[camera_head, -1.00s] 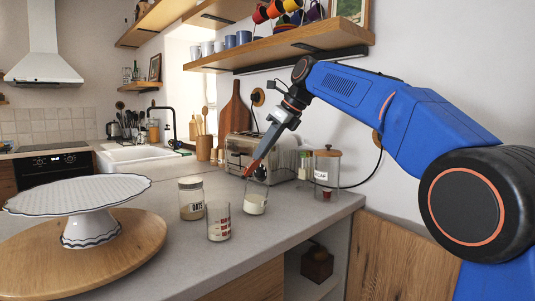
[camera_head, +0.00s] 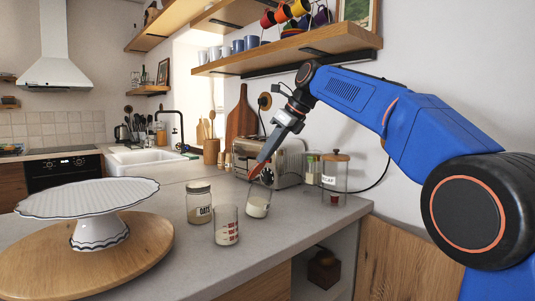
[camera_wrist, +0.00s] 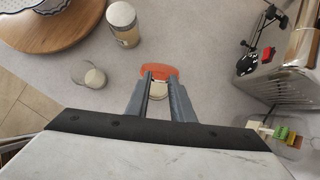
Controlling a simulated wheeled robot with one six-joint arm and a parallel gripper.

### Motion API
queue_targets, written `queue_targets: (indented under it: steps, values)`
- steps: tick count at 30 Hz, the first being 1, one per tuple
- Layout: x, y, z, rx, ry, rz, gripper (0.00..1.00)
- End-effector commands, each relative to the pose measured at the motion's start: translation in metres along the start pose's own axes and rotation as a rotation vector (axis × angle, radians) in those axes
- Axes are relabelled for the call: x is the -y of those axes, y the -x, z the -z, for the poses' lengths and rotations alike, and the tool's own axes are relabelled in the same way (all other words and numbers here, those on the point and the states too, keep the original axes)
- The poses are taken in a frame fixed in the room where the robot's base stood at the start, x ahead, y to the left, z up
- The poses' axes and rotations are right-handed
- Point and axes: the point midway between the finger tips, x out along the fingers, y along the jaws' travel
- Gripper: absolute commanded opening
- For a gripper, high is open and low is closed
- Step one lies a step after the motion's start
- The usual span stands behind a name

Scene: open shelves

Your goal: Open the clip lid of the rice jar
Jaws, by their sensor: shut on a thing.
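The rice jar (camera_head: 258,207) is a clear glass jar with white contents low inside, standing on the grey counter. Its orange-red lid (camera_wrist: 160,72) shows between my fingertips in the wrist view. In the head view the lid (camera_head: 257,169) is a slanted red shape at the jar's top; whether it still touches the rim is hard to tell. My gripper (camera_head: 262,160) reaches down from the upper right and is shut on the lid. The gripper also shows in the wrist view (camera_wrist: 160,76), where the fingers partly hide the jar.
An oats jar (camera_head: 199,203) and a measuring glass (camera_head: 227,229) stand close to the left. A toaster (camera_head: 280,160) is behind, and a wooden-lidded decaf jar (camera_head: 335,177) is to the right. A cake stand (camera_head: 88,197) is at far left. The counter edge is in front.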

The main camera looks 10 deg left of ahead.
Motion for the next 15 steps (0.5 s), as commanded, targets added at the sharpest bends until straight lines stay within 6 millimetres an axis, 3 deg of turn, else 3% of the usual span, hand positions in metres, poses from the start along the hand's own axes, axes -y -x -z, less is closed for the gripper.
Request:
queue_targets:
  steps: [12,13,15]
  values:
    - [-0.0001,0.0004,-0.0001,0.001,0.000,0.000,0.00]
    - [-0.0001,0.0004,-0.0001,0.001,0.000,0.000,0.28]
    - [-0.0001,0.0004,-0.0001,0.000,0.000,0.000,0.37]
